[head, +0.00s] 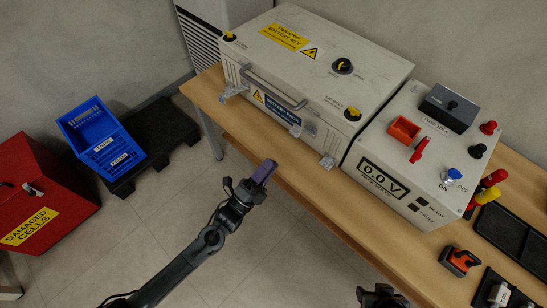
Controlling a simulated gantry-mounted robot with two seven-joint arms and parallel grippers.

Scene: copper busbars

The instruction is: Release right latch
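The white battery box (355,65) stands on the wooden bench with its lid down. A grey bar handle (275,90) runs along its front. Whether the right one is fastened is too small to tell. My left gripper (264,171) is over the floor in front of the bench, left of the right fitting and apart from it. Its fingers overlap in this view, so their opening is unclear. My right gripper (380,297) is cut off at the bottom edge.
A grey tester box (393,195) with a 0.0 V display stands right of the battery. An orange tool (459,261) and black trays (508,235) lie on the bench. A blue crate (102,137) and red bin (40,195) stand at left. Floor before the bench is clear.

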